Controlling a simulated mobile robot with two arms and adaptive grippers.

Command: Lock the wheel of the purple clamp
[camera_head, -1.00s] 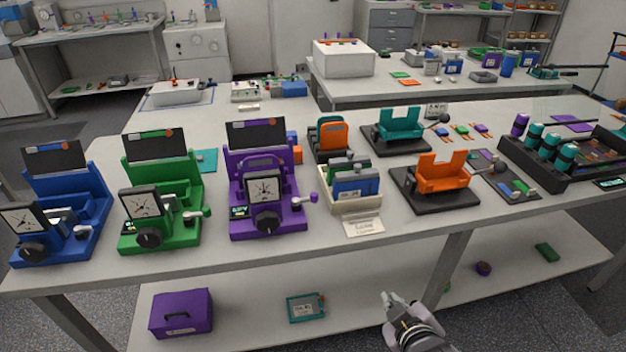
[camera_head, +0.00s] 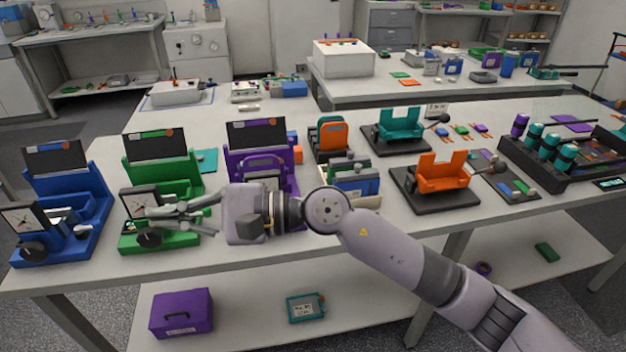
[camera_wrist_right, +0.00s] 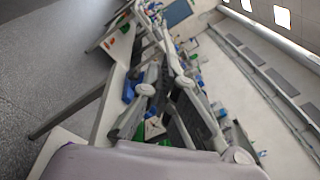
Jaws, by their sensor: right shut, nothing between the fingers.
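The purple clamp (camera_head: 261,134) stands on the table, left of centre in the head view. Its dark back panel and upper purple frame show. Its lower front, with the wheel, is hidden behind my right wrist. My right gripper (camera_head: 150,219) points left in front of the green clamp (camera_head: 175,178), its fingers together and empty. The fingertips overlap the green clamp's lower front in the picture; I cannot tell whether they touch it. The fingers also show, blurred, in the right wrist view. My left gripper is not in view.
A blue clamp (camera_head: 83,190) stands at the far left, past my fingertips. Right of the purple clamp are a cream holder with blue and green blocks, an orange fixture (camera_head: 443,174) and a teal fixture (camera_head: 399,124). A purple case (camera_head: 181,313) lies on the lower shelf.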

